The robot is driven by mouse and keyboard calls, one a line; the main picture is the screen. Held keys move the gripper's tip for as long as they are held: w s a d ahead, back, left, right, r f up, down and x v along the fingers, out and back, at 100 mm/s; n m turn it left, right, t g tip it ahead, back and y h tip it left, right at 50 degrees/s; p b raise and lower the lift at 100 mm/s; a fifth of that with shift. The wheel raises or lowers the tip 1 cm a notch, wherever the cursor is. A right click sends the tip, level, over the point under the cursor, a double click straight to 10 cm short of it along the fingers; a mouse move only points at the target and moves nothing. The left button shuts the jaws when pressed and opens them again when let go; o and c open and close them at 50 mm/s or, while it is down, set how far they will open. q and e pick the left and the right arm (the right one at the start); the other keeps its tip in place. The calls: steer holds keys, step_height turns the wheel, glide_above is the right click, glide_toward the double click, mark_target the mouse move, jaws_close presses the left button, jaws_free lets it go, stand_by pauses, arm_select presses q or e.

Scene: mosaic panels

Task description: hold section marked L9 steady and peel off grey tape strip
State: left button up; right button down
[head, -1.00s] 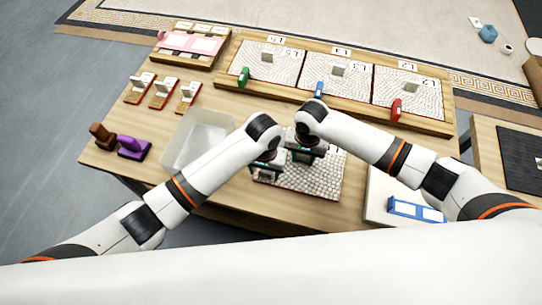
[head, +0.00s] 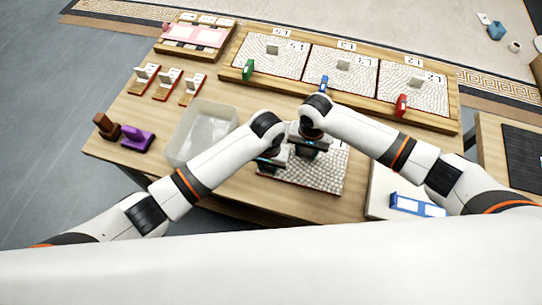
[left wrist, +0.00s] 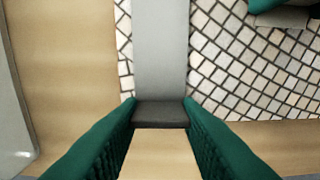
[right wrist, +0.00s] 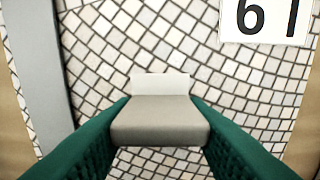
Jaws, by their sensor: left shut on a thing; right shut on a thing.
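The mosaic section (head: 318,178) lies on the table in front of me, partly hidden by my arms. Its label (right wrist: 266,18) shows upside down in the right wrist view and reads as L9. The grey tape strip (left wrist: 160,45) runs over the tiles near one edge; it also shows in the right wrist view (right wrist: 36,70). My left gripper (left wrist: 160,125) is shut on the dark tab (left wrist: 160,114) at the strip's end. My right gripper (right wrist: 160,135) is shut on a beige-grey grip block (right wrist: 160,118) on the section. I cannot tell whether any strip is lifted.
A wooden rack (head: 445,122) with several mosaic sections is at the back. Brown (head: 106,127) and purple (head: 138,141) tools stand at the left. A white board with a blue holder (head: 415,206) is at the right.

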arm_select(q)
step_height(320, 180, up, 10)
steer(key=shift+f, duration=0.25)
steer(key=shift+c, duration=0.9)
step_height(320, 180, up, 10)
steer(key=shift+r, duration=0.2)
stand_by(1.7)
arm_select(e)
steer(key=c, duration=0.8)
jaws_free()
steer(key=shift+o, duration=0.2)
step_height(320, 180, up, 12)
